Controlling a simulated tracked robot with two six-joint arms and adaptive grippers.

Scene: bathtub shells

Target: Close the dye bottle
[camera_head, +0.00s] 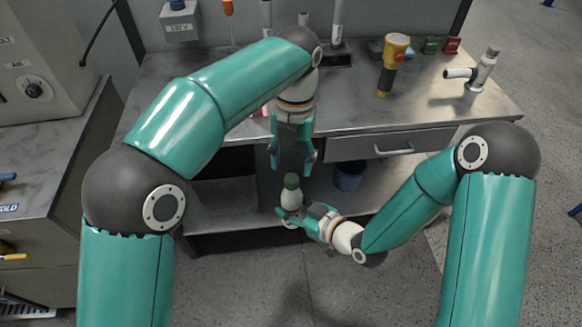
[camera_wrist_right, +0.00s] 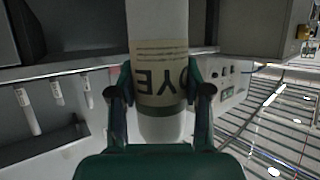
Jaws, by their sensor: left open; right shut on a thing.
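The dye bottle (camera_head: 290,198) is white with a green cap (camera_head: 291,180) at its upper end. I cannot tell whether the cap is tight. My right gripper (camera_head: 290,214) is shut on the bottle and holds it roughly upright in the air in front of the bench. The right wrist view shows the bottle (camera_wrist_right: 158,62) between the fingers, its DYE label upside down; the green cap is not clearly visible there. My left gripper (camera_head: 292,163) is open and points down just above the cap, its fingers apart and apparently empty.
The metal bench (camera_head: 220,80) stands behind, with a yellow and black tool (camera_head: 393,62) and a white flask-like item (camera_head: 483,70) on its right. A blue bucket (camera_head: 349,178) is on the lower shelf. A machine on a cabinet (camera_head: 45,50) stands at left.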

